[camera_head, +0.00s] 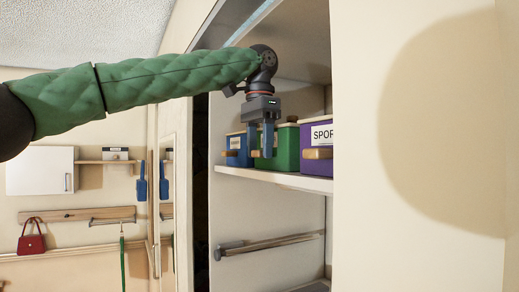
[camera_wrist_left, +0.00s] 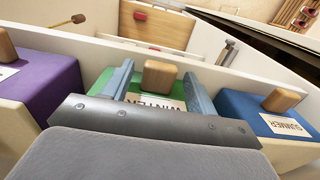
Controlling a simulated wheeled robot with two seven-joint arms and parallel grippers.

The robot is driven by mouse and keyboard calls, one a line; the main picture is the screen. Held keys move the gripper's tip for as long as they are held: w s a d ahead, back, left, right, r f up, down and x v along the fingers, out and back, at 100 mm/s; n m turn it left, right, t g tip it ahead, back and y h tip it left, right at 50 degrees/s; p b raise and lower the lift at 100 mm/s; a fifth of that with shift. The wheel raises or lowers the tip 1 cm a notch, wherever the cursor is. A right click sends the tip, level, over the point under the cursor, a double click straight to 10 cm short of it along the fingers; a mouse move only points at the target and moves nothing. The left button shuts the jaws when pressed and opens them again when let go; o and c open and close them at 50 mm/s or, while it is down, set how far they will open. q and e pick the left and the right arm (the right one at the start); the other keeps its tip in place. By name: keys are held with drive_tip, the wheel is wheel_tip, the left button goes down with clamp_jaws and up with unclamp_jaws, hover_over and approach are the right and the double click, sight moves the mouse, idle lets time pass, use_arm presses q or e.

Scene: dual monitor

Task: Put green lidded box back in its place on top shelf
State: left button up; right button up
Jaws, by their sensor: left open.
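The green lidded box (camera_head: 288,148) stands on the shelf (camera_head: 303,182) between a blue box and a purple box. It also shows in the left wrist view (camera_wrist_left: 135,88), with a "WINTER" label and a wooden handle (camera_wrist_left: 159,75). My left gripper (camera_head: 261,148) points down in front of the green box. It is open, and in the left wrist view its two fingers (camera_wrist_left: 157,88) lie on either side of the handle. I cannot tell if they touch it. The gripper body hides part of the box. My right gripper is not in view.
A purple box (camera_head: 319,168) labelled "SPOR..." stands close on the right, and a blue box (camera_head: 236,156), labelled "SUMMER" in the wrist view, on the left. The cabinet's wall panel (camera_head: 410,200) borders the right. A rail (camera_head: 270,243) runs below the shelf.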

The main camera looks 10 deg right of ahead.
use_arm(q)
wheel_tip(320, 180, up, 5)
drive_tip(key=shift+b, duration=0.85)
drive_tip(key=shift+r, duration=0.6)
drive_tip(key=shift+s+r, duration=0.15)
drive_tip(key=shift+r, duration=0.3)
